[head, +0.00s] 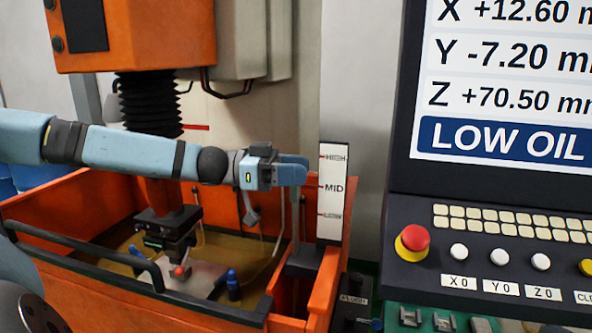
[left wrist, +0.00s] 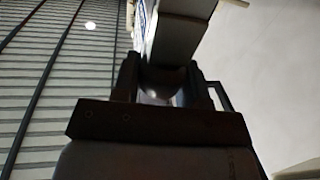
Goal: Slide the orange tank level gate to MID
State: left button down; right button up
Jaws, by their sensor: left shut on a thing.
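The orange tank (head: 95,243) has a white level scale (head: 331,225) at its right corner, marked HIGH, MID and LOW from top to bottom. My left gripper (head: 298,172) is just left of the scale, between the HIGH and MID marks in the picture. It is shut on a grey bar-like part (left wrist: 180,38), seen between the fingers in the left wrist view, apparently the level gate's handle. Thin upright rods (head: 295,212) run down below the gripper to a dark block (head: 305,260). The gripper hides the handle in the head view. My right gripper is out of view.
The machine head with a black bellows (head: 150,103) hangs over the tank, its tool over a workpiece. A control console (head: 480,240) with a red stop button (head: 412,240) stands at right; its screen (head: 500,85) reads LOW OIL. A dark rail (head: 85,258) crosses the tank front.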

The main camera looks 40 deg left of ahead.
pick_arm(q)
jog(key=c, duration=0.7)
grip_release()
jog(key=shift+o, duration=0.2)
jog(key=shift+f, duration=0.1)
jog(key=shift+s+a+b, duration=0.3)
jog(key=shift+a+b, duration=0.05)
jog(key=shift+a, duration=0.1)
jog(key=b+v, duration=0.3)
jog(key=v, duration=1)
jog(key=shift+d, duration=0.15)
